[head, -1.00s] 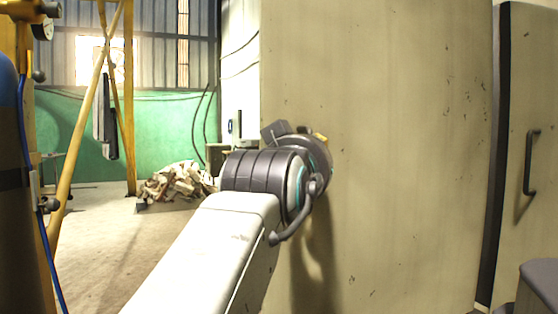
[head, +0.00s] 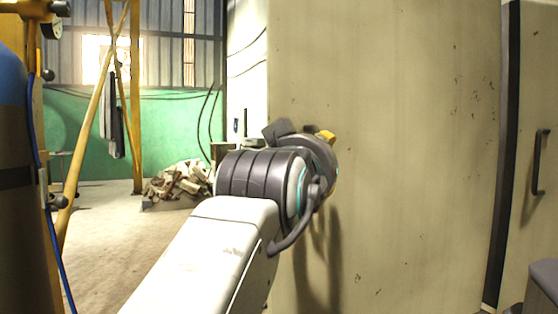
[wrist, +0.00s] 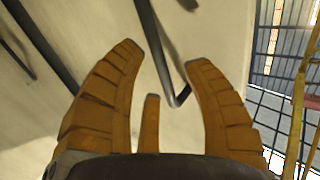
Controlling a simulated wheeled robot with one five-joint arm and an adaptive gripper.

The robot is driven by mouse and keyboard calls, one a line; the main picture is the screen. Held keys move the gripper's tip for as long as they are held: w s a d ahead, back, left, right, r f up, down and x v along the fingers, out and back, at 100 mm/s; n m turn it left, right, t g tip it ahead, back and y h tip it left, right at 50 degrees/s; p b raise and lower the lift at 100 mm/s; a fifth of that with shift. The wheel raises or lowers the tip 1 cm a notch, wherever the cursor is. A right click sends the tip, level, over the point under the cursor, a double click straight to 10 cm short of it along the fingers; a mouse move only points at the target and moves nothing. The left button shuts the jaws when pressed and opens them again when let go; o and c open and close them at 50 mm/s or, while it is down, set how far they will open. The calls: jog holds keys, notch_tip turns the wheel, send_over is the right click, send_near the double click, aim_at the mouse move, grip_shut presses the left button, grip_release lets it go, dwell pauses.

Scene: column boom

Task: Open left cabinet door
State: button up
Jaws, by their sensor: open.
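The left cabinet door (head: 400,150) is a beige, speckled panel filling the middle of the head view. It also fills most of the wrist view (wrist: 215,30). Its dark bar handle (wrist: 157,48) runs from the top edge down between my fingers and bends toward the door surface. My gripper (wrist: 164,58) has its orange fingers spread on either side of the handle's lower end, with visible space around the bar. Contact with the handle cannot be told. In the head view my wrist hides this handle and most of the gripper; only a yellow bit shows.
The right cabinet door (head: 525,220) with its dark handle (head: 538,162) stands at the right, beyond a dark vertical gap. A grey object (head: 543,285) is at the lower right. A yellow frame and a blue cylinder (head: 14,130) stand left. Open floor (head: 130,240) lies between, with a rubble pile (head: 178,182) behind.

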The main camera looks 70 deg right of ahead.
jog(key=a, duration=1)
jog(key=shift+s, duration=0.3)
